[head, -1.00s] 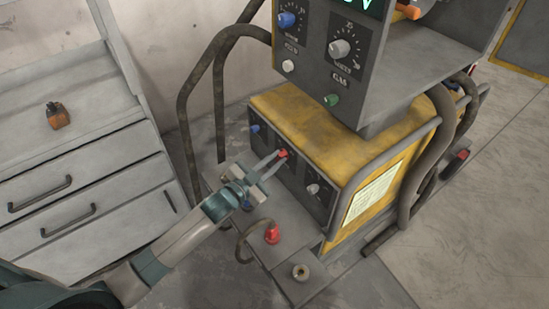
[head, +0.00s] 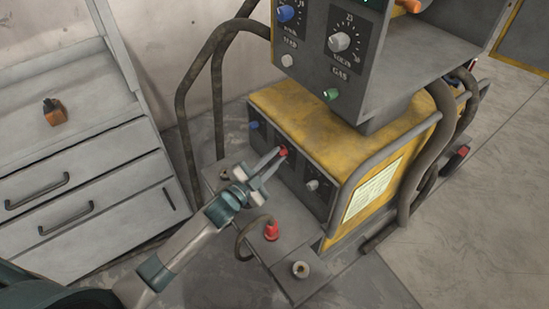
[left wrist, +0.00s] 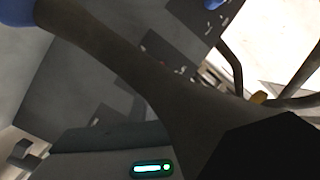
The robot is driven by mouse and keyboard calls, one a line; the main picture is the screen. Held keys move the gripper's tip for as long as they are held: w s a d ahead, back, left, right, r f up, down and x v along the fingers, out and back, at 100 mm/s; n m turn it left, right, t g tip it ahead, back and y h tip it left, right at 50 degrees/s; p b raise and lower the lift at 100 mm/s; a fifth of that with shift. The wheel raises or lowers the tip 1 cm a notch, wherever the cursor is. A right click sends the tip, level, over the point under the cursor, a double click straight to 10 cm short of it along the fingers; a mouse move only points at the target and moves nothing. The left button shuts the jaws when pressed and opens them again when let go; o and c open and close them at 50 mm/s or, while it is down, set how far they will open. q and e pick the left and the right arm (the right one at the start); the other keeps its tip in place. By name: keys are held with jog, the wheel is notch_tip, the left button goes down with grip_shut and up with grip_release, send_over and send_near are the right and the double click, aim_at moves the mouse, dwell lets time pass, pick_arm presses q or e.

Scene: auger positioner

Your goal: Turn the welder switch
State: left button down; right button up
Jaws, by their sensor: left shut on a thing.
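The yellow and grey welder (head: 375,145) stands on the floor at centre right. Its lower front panel carries a small red switch knob (head: 283,152) between a blue knob (head: 254,125) on the left and a grey-white knob (head: 313,185) on the right. My left gripper (head: 277,156) reaches in from the lower left, its two thin fingers shut on the red knob. The fingertips partly hide the knob, so its pointing angle cannot be read. The left wrist view is tilted and does not clearly show the knob. My right gripper is in neither view.
An upper control box (head: 365,50) with dials overhangs the welder. Dark hoses (head: 190,115) loop at its left. A red plug (head: 271,230) and a metal socket (head: 300,269) sit on the front ledge.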

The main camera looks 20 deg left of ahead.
pick_arm(q)
jog(key=c, duration=1.7)
grip_release()
jog(key=shift+v, duration=8.7)
jog(key=shift+f, duration=0.15)
